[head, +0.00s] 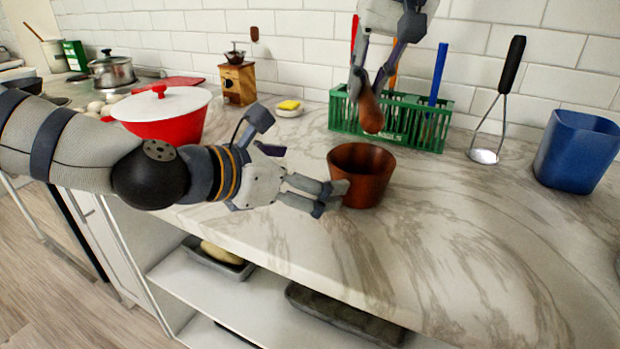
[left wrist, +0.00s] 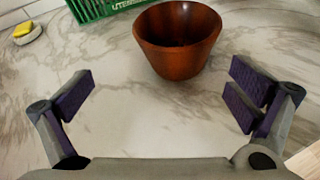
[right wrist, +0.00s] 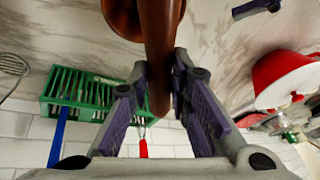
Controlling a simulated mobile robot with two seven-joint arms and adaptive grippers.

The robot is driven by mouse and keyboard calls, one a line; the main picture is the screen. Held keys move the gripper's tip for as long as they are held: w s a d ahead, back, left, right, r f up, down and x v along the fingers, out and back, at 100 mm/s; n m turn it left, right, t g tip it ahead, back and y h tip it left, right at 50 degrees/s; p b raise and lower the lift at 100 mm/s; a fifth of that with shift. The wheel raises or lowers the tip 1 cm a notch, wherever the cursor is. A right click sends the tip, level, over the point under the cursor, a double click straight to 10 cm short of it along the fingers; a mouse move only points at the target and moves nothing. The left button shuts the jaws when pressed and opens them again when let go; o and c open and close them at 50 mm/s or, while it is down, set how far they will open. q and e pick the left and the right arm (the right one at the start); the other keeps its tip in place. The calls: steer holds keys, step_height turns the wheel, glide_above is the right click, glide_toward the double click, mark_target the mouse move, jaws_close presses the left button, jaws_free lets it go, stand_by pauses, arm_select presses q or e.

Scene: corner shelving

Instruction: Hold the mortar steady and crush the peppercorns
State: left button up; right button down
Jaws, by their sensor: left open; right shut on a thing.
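The mortar (head: 362,190) is a brown wooden bowl standing upright on the marble counter; it also shows in the left wrist view (left wrist: 178,55). My left gripper (head: 300,165) is open beside the mortar's left side, and the bowl is ahead of its spread fingers, not between them. My right gripper (head: 369,88) is shut on the wooden pestle (head: 372,116), held above and slightly behind the mortar. The pestle also runs between the fingers in the right wrist view (right wrist: 159,45). I cannot make out peppercorns inside the dark bowl.
A green utensil rack (head: 428,132) stands behind the mortar. A masher (head: 485,155) and blue container (head: 577,150) are on the right. A red pot (head: 165,130) with a white lid, a grinder (head: 238,83) and a sponge (head: 289,105) are on the left. The front-right counter is clear.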

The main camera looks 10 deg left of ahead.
mark_target(359, 178)
arm_select(q)
steer(key=shift+s+d+f+n+h, duration=0.15)
steer(key=shift+s+d+n+h, duration=0.25)
steer(key=shift+s, duration=0.3)
steer(key=shift+d+f+g, duration=0.15)
steer(key=shift+d+g, duration=0.15)
steer(key=shift+d, duration=0.05)
steer(key=x, duration=1.1)
steer(key=shift+w, duration=0.25)
steer(key=shift+f, duration=0.1)
steer(key=c, duration=1.4)
steer(key=o, duration=1.4)
steer(key=shift+c, duration=0.7)
steer(key=c, duration=1.1)
